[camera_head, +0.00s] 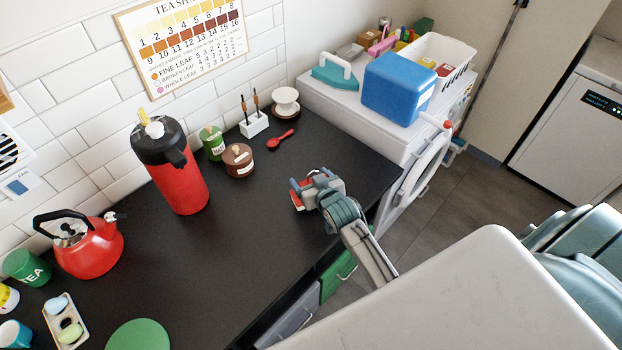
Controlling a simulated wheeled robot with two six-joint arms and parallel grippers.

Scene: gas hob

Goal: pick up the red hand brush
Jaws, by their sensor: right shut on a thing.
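My right gripper (307,190) is over the dark worktop near its right edge. It is shut on the red hand brush (297,199), of which only a small red part with a pale edge shows at the fingertips. The rest of the brush is hidden by the gripper. I cannot tell whether the brush touches the worktop. My left gripper is not in view.
A red airpot (187,185), a brown pot (238,161), a green tin (213,143) and a red spoon (280,139) stand or lie behind. A red kettle (90,250) is at left. A white washing machine (375,130) carries a blue box (398,88). The middle worktop is clear.

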